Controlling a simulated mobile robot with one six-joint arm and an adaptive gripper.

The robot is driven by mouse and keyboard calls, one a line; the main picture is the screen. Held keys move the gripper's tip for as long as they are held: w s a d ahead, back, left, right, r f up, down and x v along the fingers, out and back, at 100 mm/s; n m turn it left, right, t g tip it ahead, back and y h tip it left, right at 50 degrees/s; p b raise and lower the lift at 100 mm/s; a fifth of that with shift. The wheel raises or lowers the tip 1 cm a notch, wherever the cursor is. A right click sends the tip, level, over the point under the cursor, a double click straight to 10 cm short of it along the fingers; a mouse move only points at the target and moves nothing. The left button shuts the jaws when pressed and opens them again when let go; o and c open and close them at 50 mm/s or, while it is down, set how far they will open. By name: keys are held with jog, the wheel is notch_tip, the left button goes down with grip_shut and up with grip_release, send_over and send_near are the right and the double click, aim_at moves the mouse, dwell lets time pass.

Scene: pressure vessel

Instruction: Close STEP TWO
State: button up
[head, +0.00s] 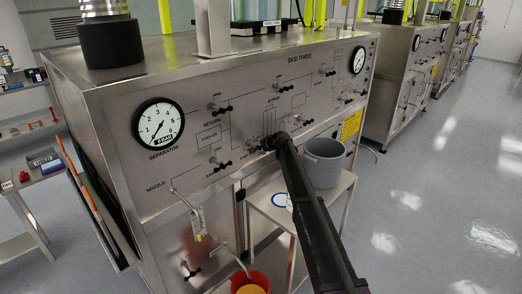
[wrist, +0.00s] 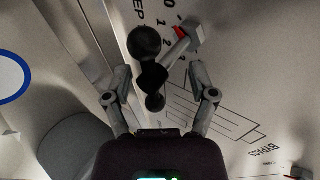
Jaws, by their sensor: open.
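The skid panel (head: 150,105) carries several black-handled valves joined by printed lines. My gripper (head: 270,143) is close to the panel's lower middle, beside small step markings, and hides part of them. In the wrist view my gripper (wrist: 160,70) has its two grey fingers spread apart. A black rounded handle (wrist: 146,42) stands at and just beyond the fingertips, with more black parts below it between the fingers. A grey lever with a red mark (wrist: 185,38) runs beside it. Cut-off lettering "EP" and small numbers are printed there. I cannot tell which step this handle is.
A grey bucket (head: 323,162) stands on a small table below the panel, right of my arm. A blue ring (head: 282,200) lies there. An orange-red bucket (head: 249,283) is at the bottom. Other valves (head: 220,164) sit left. The floor at right is clear.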

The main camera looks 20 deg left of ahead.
jog(key=shift+s+f+n+t+b, duration=0.15)
jog(key=shift+f+n+t+b, duration=0.05)
jog(key=shift+n+t+b, duration=0.45)
jog(key=n+t+b, duration=0.3)
jog(key=shift+s+f+t+h, duration=0.1)
jog(key=shift+f+t+h, duration=0.05)
jog(key=shift+t+h, duration=0.25)
jog(key=n+t+b, duration=0.2)
jog(key=n+b, duration=0.1)
jog(key=shift+a+b, duration=0.1)
jog(key=shift+b, duration=0.2)
jog(key=shift+n+t+y+b, duration=0.4)
jog(key=shift+n+t+b, duration=0.7)
jog(key=shift+b, duration=0.2)
jog(key=v, duration=1.4)
jog(key=s+d+f+g+h, duration=0.1)
jog(key=d+f, duration=0.3)
jog(key=d, duration=0.6)
jog(key=s+d+f+g+h, duration=0.2)
jog(key=d+f+g+h, duration=0.1)
jog(key=d, duration=0.8)
jog(key=shift+s+f+p, duration=0.3)
jog(key=shift+f+p, duration=0.1)
jog(key=shift+f, duration=0.35)
